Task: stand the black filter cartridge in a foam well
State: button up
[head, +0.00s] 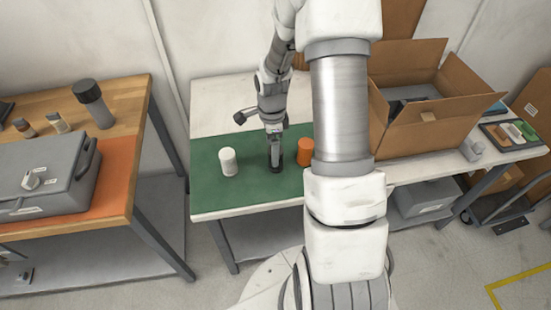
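My gripper (276,160) points down over the green mat (240,186), between a white cylinder and an orange cylinder. A dark shape, probably the black filter cartridge (279,160), shows at the fingertips, low at the mat. It is too small and too covered by the gripper to tell whether the fingers are closed on it. The white cylinder (228,161) stands upright left of the gripper. The orange cylinder (305,151) stands to the right, close to my arm. I cannot make out any foam well; my arm hides part of the table.
An open cardboard box (428,137) with dark contents stands right on the white table. A dark tray (512,134) with coloured pieces lies beyond it. The left wooden bench holds a grey case (40,183) and a black-capped grey bottle (94,105). The mat's front left is clear.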

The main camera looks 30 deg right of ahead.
aim_at(278, 169)
jog(key=shift+d+f, duration=0.15)
jog(key=shift+f, duration=1)
jog(key=shift+d+f, duration=0.2)
jog(key=shift+f, duration=0.95)
jog(key=shift+d+f, duration=0.15)
jog(key=shift+f, duration=1)
jog(key=shift+c, duration=0.2)
grip_shut()
